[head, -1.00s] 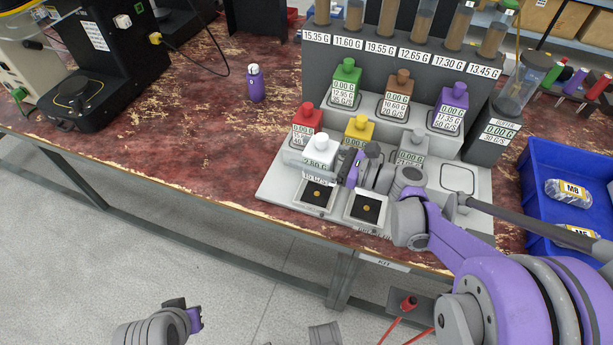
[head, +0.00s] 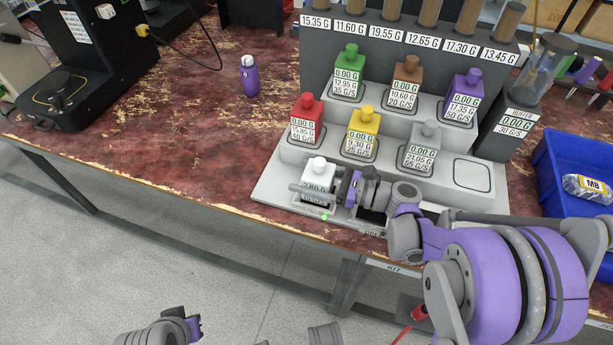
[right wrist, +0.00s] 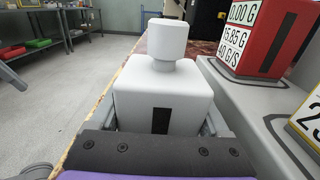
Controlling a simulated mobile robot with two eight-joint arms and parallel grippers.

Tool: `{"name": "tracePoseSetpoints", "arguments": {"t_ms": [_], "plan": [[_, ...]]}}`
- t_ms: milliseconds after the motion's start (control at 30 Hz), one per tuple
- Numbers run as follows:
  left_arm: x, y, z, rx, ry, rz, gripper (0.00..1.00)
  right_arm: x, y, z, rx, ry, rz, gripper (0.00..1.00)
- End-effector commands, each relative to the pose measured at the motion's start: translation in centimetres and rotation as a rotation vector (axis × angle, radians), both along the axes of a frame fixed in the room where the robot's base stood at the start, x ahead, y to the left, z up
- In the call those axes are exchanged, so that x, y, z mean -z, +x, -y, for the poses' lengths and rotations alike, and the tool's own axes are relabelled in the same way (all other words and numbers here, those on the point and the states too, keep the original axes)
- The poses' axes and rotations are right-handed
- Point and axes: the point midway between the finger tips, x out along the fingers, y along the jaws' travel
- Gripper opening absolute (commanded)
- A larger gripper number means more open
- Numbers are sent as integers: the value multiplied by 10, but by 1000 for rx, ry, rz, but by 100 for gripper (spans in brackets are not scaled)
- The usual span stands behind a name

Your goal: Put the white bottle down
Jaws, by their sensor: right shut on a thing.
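The white bottle (head: 318,172), square with a white cap and a weight label, stands upright over the left front pad of the grey dispenser stand (head: 268,190). My right gripper (head: 317,189) is shut on it from the right, one finger along each side. In the right wrist view the bottle (right wrist: 163,88) fills the middle between the fingers. The pad under it is covered, and I cannot tell whether its base fully rests there. A green light (head: 324,217) shows at the stand's front edge. My left gripper (head: 195,326) is low at the bottom edge, away from the table, its jaws unclear.
Red (head: 306,120), yellow (head: 362,132) and grey (head: 421,148) bottles stand close behind. Green, brown and purple bottles stand on the upper step. An outlined spot (head: 472,175) at right is empty. A blue bin (head: 570,190) is at the right.

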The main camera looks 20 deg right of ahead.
Motion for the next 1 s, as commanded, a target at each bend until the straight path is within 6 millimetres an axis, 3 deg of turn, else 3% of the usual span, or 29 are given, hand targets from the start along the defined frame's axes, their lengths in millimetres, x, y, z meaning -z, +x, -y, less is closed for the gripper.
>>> {"name": "tracePoseSetpoints", "arguments": {"t_ms": [300, 333, 433, 767, 1000], "plan": [[3, 0, 0, 0, 0, -1, 0, 3, 0, 0, 0, 1, 1, 14], [2, 0, 0, 0, 0, -1, 0, 3, 0, 0, 0, 0, 0, 83], [2, 0, 0, 0, 0, -1, 0, 2, 0, 0, 0, 0, 0, 100], [-3, 0, 0, 0, 0, 1, 0, -3, -1, 1, 1, -1, 1, 100], [-8, -1, 0, 0, 0, 3, 0, -2, -25, 39, 6, -1, 0, 100]]}}
